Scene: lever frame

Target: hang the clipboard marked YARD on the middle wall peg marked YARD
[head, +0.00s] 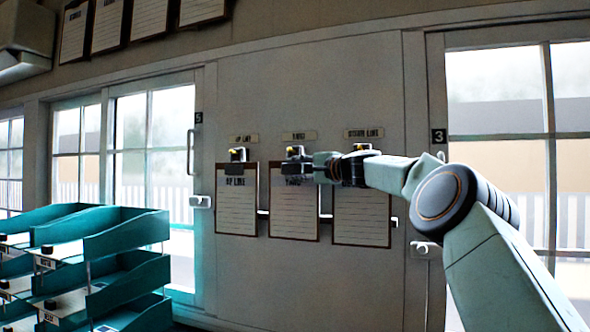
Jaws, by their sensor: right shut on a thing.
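The clipboard marked YARD (293,215) is upright against the wall panel, below the middle peg (293,151) and its label plate (299,136). My right gripper (294,169) is in front of the clipboard's top edge and is shut on it. The gripper hides most of the clip and the place where clipboard and peg meet, so I cannot tell whether it hangs on the peg. My left gripper is not in view.
A clipboard marked UP LINE (236,205) is close on the left and another clipboard (361,215) close on the right, both under their own pegs. Teal stacked trays (125,235) stand at the lower left. Windows flank the panel.

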